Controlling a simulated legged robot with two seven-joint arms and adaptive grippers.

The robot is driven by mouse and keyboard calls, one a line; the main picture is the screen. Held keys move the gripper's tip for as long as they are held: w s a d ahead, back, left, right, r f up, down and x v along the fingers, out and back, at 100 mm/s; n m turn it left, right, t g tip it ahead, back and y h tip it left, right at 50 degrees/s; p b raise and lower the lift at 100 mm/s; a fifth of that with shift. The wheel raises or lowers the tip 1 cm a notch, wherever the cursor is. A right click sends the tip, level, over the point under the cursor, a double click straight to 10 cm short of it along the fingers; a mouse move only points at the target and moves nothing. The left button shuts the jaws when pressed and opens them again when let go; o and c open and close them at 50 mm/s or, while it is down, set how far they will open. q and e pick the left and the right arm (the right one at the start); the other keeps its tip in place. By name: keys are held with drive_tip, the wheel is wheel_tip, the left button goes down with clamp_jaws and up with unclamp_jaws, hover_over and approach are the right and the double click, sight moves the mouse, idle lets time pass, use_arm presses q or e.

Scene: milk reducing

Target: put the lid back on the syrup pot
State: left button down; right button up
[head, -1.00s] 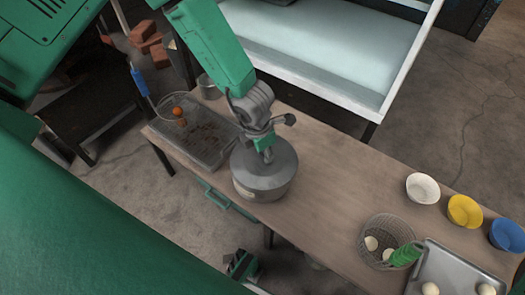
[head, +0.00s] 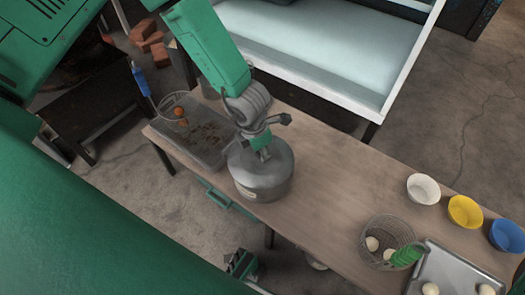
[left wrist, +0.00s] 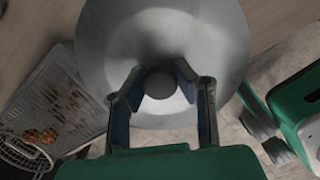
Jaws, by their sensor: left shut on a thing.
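The grey metal syrup pot (head: 264,190) stands on the wooden table, left of the table's middle. Its round grey lid (head: 283,159) covers the pot's top; I cannot tell whether it rests fully on the rim. My left gripper (head: 263,154) is over the lid, pointing down. In the left wrist view its two fingers (left wrist: 160,88) close around the dark round knob (left wrist: 160,82) of the lid (left wrist: 215,45), which hides the pot's opening. What seems to be my right gripper (head: 241,265) is low in front of the table, its jaws unclear.
A grey tray (head: 215,160) with brown bits and a strainer with orange pieces lies left of the pot. White (head: 423,188), yellow (head: 465,211) and blue bowls (head: 508,235), a wire basket (head: 372,228) and a metal tray (head: 440,265) stand at the right. The table's middle is clear.

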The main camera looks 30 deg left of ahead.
use_arm(q)
drive_tip(key=shift+a, duration=0.1)
drive_tip(key=shift+d+r+p, duration=0.15)
drive_tip(key=shift+d+p, duration=0.15)
drive_tip(key=shift+d, duration=0.25)
drive_tip(key=shift+a, duration=0.1)
drive_tip(key=shift+f+p, duration=0.25)
drive_tip(key=shift+p, duration=0.1)
idle(1.1)
drive_tip(key=c, duration=0.8)
unclamp_jaws()
drive_tip(key=shift+o, duration=0.2)
drive_tip(key=shift+r, duration=0.1)
